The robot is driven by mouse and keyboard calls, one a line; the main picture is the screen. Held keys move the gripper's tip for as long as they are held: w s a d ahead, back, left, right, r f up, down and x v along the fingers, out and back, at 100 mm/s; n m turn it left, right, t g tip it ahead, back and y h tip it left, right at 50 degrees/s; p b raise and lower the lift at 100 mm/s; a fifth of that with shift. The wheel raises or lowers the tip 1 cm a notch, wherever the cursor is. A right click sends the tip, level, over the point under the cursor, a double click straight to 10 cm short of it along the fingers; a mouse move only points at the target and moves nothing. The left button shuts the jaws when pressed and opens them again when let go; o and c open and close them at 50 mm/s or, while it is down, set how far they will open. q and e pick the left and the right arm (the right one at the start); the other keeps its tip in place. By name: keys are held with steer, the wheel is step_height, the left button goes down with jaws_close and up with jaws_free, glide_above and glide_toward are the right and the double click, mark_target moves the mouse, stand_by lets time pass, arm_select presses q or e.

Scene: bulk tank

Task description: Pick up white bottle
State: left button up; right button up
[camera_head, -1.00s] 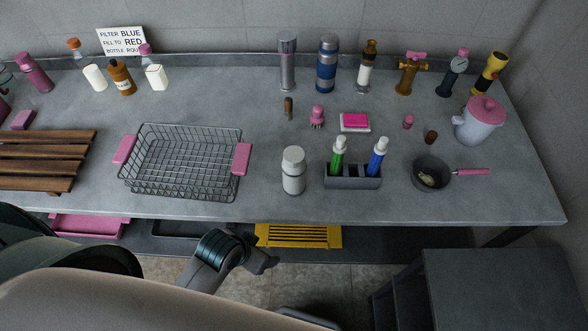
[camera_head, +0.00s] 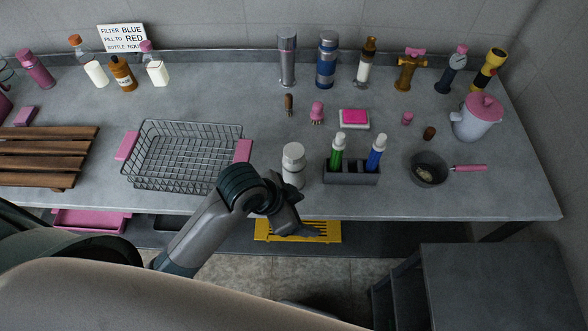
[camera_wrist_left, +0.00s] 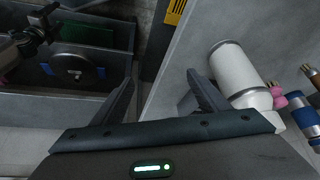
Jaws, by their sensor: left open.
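The white bottle (camera_head: 293,166) stands upright on the grey counter, near its front edge, between the wire basket and the dark bottle caddy. In the left wrist view the white bottle (camera_wrist_left: 238,72) shows large at the right, beyond the right finger. My left gripper (camera_head: 291,217) is just in front of the counter edge, close to the bottle but not around it. In the left wrist view the left gripper (camera_wrist_left: 160,92) has its fingers spread with nothing between them. My right gripper is not in view.
The wire basket (camera_head: 181,183) with pink handles lies left of the bottle. The caddy (camera_head: 351,178) with green and blue bottles stands close on its right. A dark pan (camera_head: 428,170) is farther right. The counter (camera_head: 250,105) behind the bottle is fairly clear.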

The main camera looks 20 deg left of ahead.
arm_select(q)
steer(key=w+d+r+m+g, duration=0.1)
steer(key=w+d+r+m, duration=0.3)
steer(key=m, duration=0.1)
step_height(320, 180, up, 11)
steer(key=m+g+y, duration=0.3)
steer(key=m+y, duration=0.1)
steer(key=m, duration=0.5)
glide_above(295, 152)
steer(key=shift+d+r, duration=0.15)
steer(key=shift+d, duration=0.2)
steer(key=shift+w+a+r+m+y, duration=0.1)
steer(key=shift+a+r+m+y, duration=0.2)
steer(key=shift+a+r, duration=0.05)
steer(key=shift+f, duration=0.15)
step_height(295, 152, down, 11)
steer(key=p, duration=0.3)
steer(key=shift+f+p, duration=0.3)
steer(key=shift+f, duration=0.2)
